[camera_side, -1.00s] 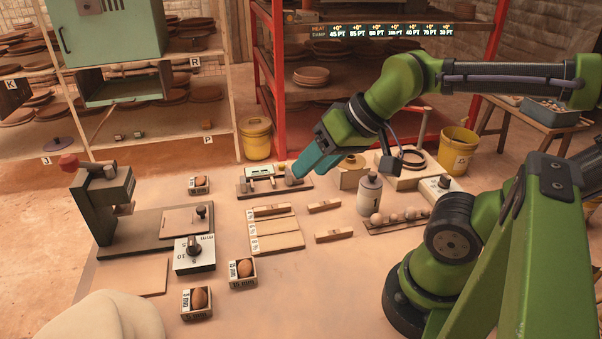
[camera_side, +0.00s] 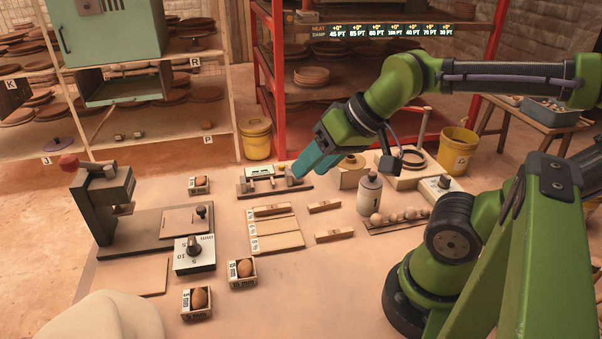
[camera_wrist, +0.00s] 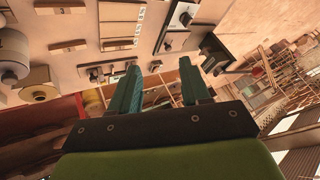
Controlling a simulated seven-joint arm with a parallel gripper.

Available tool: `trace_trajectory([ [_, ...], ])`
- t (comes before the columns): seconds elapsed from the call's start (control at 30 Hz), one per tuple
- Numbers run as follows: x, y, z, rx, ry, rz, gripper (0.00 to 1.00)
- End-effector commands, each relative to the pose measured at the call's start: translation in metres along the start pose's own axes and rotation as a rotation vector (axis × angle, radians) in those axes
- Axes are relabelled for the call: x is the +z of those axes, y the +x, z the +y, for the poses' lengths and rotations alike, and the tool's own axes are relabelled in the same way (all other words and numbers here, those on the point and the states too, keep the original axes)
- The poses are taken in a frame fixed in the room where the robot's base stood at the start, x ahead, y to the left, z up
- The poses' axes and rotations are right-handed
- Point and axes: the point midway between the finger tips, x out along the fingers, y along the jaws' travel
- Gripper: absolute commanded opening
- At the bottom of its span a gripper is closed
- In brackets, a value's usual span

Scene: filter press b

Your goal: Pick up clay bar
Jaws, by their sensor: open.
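Two loose tan bars, which look like clay bars, lie on the table: one (camera_side: 324,206) right of the labelled board (camera_side: 281,242), the other (camera_side: 334,235) nearer the camera. A similar bar (camera_side: 270,210) lies at the board's far end. My gripper (camera_side: 300,174), teal-fingered, points down above the small tool rack (camera_side: 262,187), behind the bars. In the wrist view its fingers (camera_wrist: 159,64) are apart with nothing held between them.
A grey bottle (camera_side: 370,194) and a row of small balls (camera_side: 410,214) stand right of the bars. The press (camera_side: 110,205), a dial box (camera_side: 194,254) and small labelled boxes (camera_side: 243,274) are at left. The table is clear in front of the bars.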

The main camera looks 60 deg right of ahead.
Motion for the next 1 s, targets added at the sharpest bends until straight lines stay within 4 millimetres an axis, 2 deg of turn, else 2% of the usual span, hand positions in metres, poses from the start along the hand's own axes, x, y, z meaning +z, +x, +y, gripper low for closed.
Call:
trace_trajectory([
  [0.67, 0.001, 0.001, 0.000, 0.001, -0.001, -0.005, 0.48],
  [0.87, 0.001, 0.027, 0.003, 0.057, -0.021, -0.121, 0.48],
  [1.0, -0.002, 0.056, 0.014, 0.161, -0.194, -0.306, 0.48],
])
